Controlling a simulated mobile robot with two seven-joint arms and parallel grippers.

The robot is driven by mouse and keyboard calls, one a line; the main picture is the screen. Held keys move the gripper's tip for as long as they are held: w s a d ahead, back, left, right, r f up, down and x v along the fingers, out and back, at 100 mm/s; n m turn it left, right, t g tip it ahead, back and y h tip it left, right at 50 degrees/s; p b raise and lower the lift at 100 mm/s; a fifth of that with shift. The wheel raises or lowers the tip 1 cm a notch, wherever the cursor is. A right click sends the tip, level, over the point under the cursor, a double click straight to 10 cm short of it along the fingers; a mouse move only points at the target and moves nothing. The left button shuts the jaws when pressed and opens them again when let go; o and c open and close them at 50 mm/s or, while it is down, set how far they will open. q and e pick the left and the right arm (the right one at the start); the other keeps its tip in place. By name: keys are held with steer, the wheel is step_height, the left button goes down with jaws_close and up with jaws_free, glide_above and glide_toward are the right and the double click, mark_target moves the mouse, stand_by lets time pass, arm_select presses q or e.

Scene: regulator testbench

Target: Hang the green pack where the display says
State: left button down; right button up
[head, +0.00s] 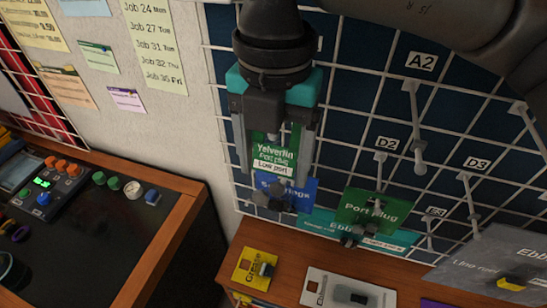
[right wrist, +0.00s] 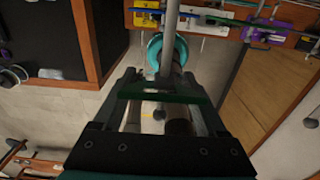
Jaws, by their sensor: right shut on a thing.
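My right gripper (head: 272,176) reaches down in front of the wire grid and is shut on a green pack (head: 274,156) with a white "Low port" strip. In the right wrist view the gripper (right wrist: 163,98) shows a dark green edge of the pack between its fingers. The pack is in front of, or just above, a blue pack (head: 300,192); I cannot tell if they touch. A second green pack, "Port Plug" (head: 372,208), hangs lower right near label D2. The display (head: 42,182) on the console glows green, too small to read. My left gripper is out of view.
A teal pack (head: 312,222) and a grey pack (head: 480,262) hang low.

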stand_by(0.3)
steer(key=o, duration=1.5)
steer(key=shift+c, duration=0.2)
steer(key=shift+r, duration=0.1)
